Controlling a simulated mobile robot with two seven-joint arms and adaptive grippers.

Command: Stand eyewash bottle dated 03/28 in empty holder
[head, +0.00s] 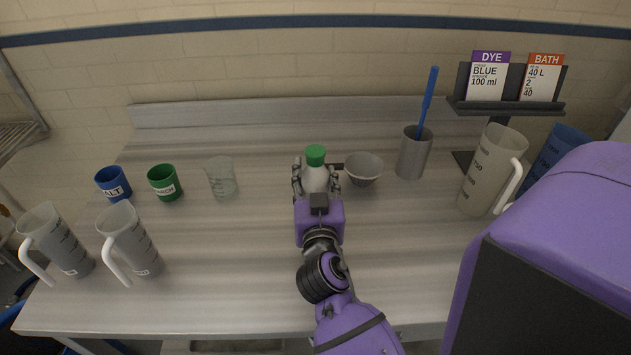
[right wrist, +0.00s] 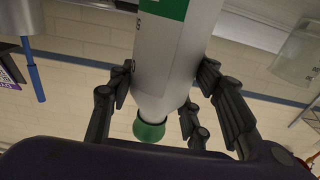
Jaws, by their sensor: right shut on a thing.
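A white bottle with a green cap (head: 316,155) is upright between the fingers of my right gripper (head: 316,184), near the middle of the bench. The right wrist view shows the bottle (right wrist: 168,65) upside down in the picture, with a green label patch, and my right gripper's dark fingers (right wrist: 165,100) on both sides of it. My right gripper is shut on the bottle. No date is readable, and I cannot tell whether the base touches the bench. I cannot make out an empty holder. My left gripper is not in view.
A grey bowl (head: 363,169) is close right of the bottle, then a grey cup (head: 413,155) with a blue stick. A clear beaker (head: 221,178), green cup (head: 164,183) and blue cup (head: 113,184) stand left. Jugs (head: 133,242) stand front left. The bench front (head: 220,280) is clear.

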